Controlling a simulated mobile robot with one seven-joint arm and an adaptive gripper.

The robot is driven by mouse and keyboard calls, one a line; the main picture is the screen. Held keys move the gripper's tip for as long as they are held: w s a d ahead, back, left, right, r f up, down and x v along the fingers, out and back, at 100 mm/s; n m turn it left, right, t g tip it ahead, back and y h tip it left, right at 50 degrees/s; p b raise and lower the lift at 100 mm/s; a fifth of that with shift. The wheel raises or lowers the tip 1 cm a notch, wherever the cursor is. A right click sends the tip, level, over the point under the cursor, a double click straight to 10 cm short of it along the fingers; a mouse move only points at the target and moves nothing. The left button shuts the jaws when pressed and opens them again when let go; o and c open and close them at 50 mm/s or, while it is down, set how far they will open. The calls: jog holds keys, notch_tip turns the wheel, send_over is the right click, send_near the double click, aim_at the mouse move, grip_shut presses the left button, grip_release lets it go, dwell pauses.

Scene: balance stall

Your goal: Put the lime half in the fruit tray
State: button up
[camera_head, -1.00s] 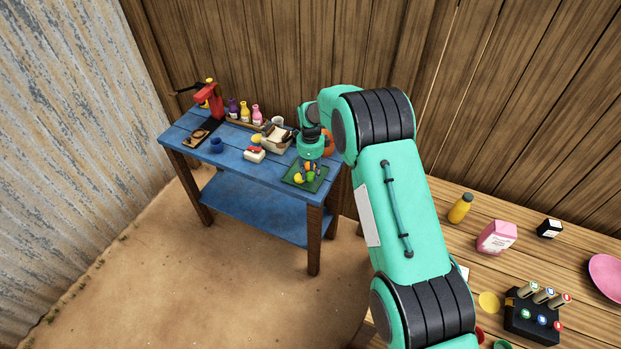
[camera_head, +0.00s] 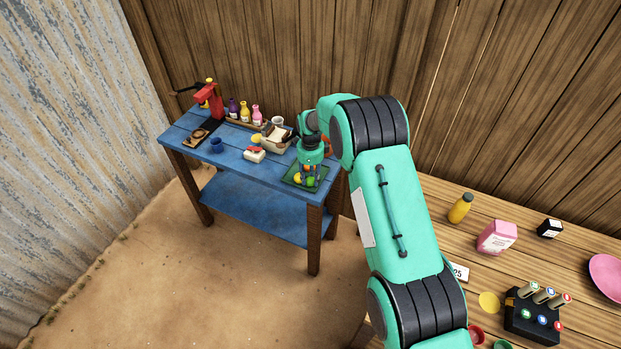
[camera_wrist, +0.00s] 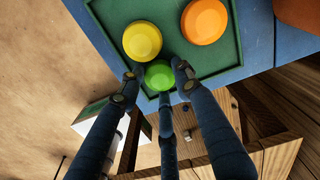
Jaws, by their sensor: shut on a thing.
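My gripper (camera_wrist: 157,74) is shut on the lime half (camera_wrist: 159,75), a bright green disc between the fingertips in the wrist view. The green fruit tray (camera_wrist: 213,60) lies under it, with a yellow half (camera_wrist: 142,41) and an orange half (camera_wrist: 204,21) in it. The lime half appears over the tray's inside, close to one edge. I cannot tell whether it touches the tray floor. In the head view my gripper (camera_head: 310,173) is down over the tray (camera_head: 289,180) at the blue table's right end, and its fingers partly hide the fruit.
The blue table (camera_head: 180,138) also holds a basket (camera_head: 275,143), a red and white box (camera_head: 254,154), a blue cup (camera_head: 216,145), several bottles (camera_head: 244,111) and a red press (camera_head: 212,102). A wooden counter (camera_head: 540,262) with other goods stands at right.

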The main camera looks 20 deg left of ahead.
aim_at(310, 179)
jog(key=o, duration=0.9)
jog(key=shift+f, duration=0.1)
jog(key=shift+o, duration=0.2)
notch_tip(310, 179, up, 12)
dwell(0.4)
dwell(0.5)
jog(key=shift+r, duration=0.2)
